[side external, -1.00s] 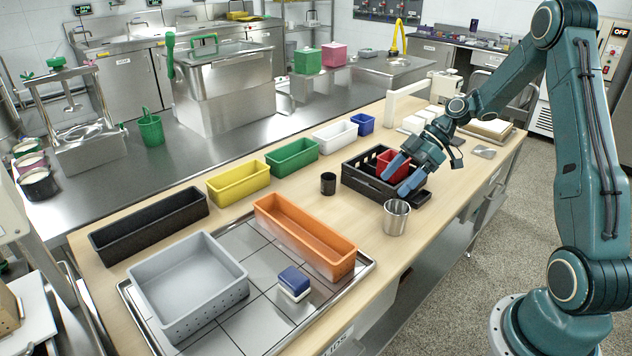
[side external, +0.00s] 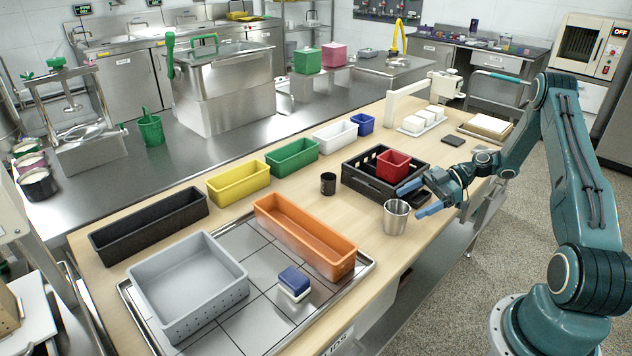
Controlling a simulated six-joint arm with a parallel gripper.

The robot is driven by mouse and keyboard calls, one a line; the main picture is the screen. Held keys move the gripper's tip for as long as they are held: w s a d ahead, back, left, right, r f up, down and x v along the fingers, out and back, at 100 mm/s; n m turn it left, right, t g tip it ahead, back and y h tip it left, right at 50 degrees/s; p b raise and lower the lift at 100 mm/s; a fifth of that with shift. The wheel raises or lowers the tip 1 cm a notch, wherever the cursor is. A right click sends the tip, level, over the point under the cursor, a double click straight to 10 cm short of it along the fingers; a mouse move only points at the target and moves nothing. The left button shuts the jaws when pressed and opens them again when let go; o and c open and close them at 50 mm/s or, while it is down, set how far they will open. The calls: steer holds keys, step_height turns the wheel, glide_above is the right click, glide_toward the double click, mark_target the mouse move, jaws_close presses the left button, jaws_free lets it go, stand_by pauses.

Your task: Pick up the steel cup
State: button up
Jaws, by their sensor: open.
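The steel cup (side external: 396,218) stands upright on the wooden table near its front edge, in front of the black crate. My gripper (side external: 411,200) is low over the table just to the right of the cup. Its blue fingers are spread apart and point left toward the cup, one behind it and one at its right side. The gripper is open with nothing between its fingers. I cannot tell whether the nearer finger touches the cup.
A black crate (side external: 352,184) holding a red bin (side external: 393,163) stands close behind the cup. A small black cup (side external: 328,183) is to the left. An orange bin (side external: 303,236) stands farther left, partly on a metal tray (side external: 262,318). Bare table lies between them.

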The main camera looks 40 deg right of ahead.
mark_target(387, 214)
steer(key=shift+x, duration=3.7)
steer(key=c, duration=1.1)
steer(key=shift+r, duration=0.15)
step_height(387, 214, up, 20)
steer(key=shift+f, duration=0.15)
